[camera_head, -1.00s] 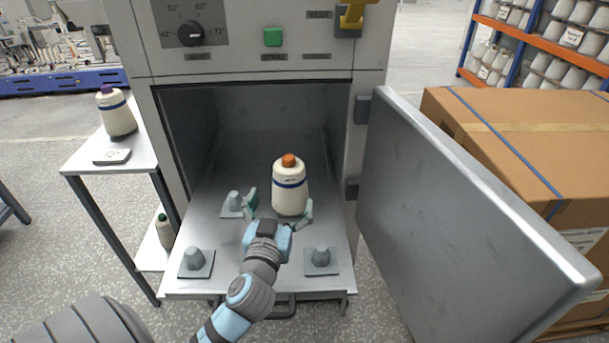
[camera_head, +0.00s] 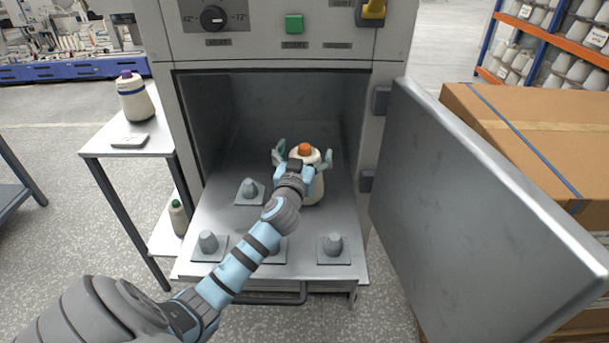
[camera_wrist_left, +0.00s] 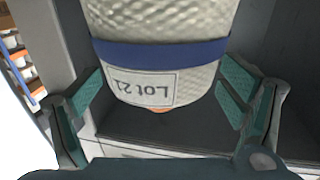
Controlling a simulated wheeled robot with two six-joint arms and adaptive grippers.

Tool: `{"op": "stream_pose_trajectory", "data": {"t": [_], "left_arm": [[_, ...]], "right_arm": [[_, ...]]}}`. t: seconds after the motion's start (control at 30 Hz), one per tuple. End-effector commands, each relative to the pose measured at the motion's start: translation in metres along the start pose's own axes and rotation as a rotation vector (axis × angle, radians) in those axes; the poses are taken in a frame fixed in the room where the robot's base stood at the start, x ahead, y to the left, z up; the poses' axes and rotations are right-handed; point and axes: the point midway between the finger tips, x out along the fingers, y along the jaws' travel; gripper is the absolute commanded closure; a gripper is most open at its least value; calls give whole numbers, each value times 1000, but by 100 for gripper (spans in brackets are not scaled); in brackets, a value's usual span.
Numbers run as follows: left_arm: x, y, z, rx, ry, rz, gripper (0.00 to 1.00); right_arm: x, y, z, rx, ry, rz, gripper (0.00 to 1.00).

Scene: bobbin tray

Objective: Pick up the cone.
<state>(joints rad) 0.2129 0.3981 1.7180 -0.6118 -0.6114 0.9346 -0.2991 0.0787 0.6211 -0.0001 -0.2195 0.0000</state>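The cone (camera_head: 318,188) is cream yarn with a blue band and an orange tip. It stands upright on the metal tray (camera_head: 222,228) in the open chamber. My left gripper (camera_head: 303,156) is open, its fingers on either side of the cone's upper part. My wrist and gripper hide much of the cone's front. In the left wrist view the cone (camera_wrist_left: 160,50) shows upside down with a "Lot 21" label, between the green finger pads of my left gripper (camera_wrist_left: 162,85), with gaps on both sides. My right gripper is not in view.
Several grey pegs on square plates, one of them at the left (camera_head: 249,189), stand on the tray. The open door (camera_head: 480,200) juts out at the right, beside cardboard boxes (camera_head: 540,120). A side table (camera_head: 100,143) at the left holds a purple-tipped cone (camera_head: 134,100).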

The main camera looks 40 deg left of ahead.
Motion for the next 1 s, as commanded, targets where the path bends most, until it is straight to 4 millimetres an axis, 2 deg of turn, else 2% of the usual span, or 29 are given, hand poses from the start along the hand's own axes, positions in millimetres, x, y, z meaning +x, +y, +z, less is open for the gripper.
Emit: {"op": "stream_pose_trajectory", "data": {"t": [0.03,0.07,0.5,0.8,0.93,1.0], "left_arm": [[0,0,0,0,0,0,20],[0,0,0,0,0,0,25],[0,0,0,1,-1,-1,96],[0,0,-4,0,1,-1,96],[0,0,-20,0,3,-1,96],[0,0,-35,0,4,0,96]], "right_arm": [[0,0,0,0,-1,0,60],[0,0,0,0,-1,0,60],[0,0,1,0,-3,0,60],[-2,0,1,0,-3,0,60],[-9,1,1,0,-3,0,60],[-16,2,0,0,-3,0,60]]}}
